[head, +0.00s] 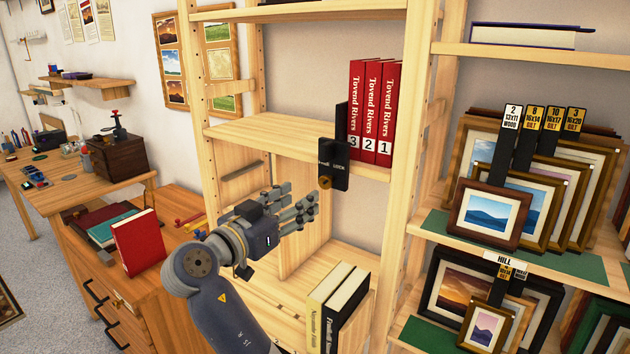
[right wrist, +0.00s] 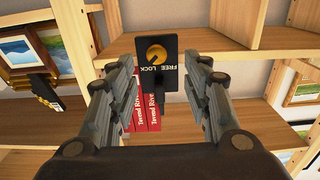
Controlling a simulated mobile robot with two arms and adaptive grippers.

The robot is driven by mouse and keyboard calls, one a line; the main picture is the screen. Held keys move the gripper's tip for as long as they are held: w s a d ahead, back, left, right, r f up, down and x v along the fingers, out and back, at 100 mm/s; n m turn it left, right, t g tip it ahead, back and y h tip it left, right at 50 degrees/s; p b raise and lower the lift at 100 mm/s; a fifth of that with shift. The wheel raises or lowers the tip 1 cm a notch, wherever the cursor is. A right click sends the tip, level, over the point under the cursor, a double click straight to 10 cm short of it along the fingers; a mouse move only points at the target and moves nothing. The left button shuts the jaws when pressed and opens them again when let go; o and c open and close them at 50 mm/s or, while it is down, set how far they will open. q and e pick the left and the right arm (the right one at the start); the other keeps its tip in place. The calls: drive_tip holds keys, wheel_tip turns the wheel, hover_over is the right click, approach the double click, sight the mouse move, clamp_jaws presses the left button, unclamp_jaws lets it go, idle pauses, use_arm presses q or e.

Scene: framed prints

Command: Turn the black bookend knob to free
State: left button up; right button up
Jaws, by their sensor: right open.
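The black bookend (head: 341,166) stands at the left end of three red books (head: 371,112) on the middle shelf, its front plate hanging over the shelf edge. The plate is marked FREE and LOCK. The brass knob (head: 325,182) sits low on the plate in the head view. The right wrist view shows the plate upside down, with the knob (right wrist: 156,54) facing me. I cannot tell which word the knob points to. My right gripper (head: 303,199) is open and empty, just left of and below the knob, apart from it. My left gripper is not in view.
Shelf uprights (head: 404,180) stand right of the books. Two books (head: 337,305) stand on the lower shelf below my gripper. Framed prints (head: 492,213) fill the right bay. A red book (head: 138,244) stands on the cabinet at left. The middle shelf left of the bookend is clear.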

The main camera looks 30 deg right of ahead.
sight(324, 185)
drive_tip(key=p+x, duration=0.1)
drive_tip(key=x, duration=0.2)
drive_tip(key=p+x, duration=0.1)
drive_tip(key=x, duration=0.3)
drive_tip(key=shift+s+d+r, duration=0.15)
drive_tip(key=shift+d+r, duration=0.05)
drive_tip(key=shift+d, duration=0.15)
drive_tip(key=shift+w+d+p, duration=0.2)
drive_tip(key=shift+d+p, duration=0.1)
drive_tip(key=shift+d, duration=0.05)
drive_tip(key=shift+d+f, duration=0.1)
drive_tip(key=shift+d, duration=0.15)
drive_tip(key=c, duration=1)
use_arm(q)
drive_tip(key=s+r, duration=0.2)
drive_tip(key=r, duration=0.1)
use_arm(e)
drive_tip(key=shift+c, duration=0.3)
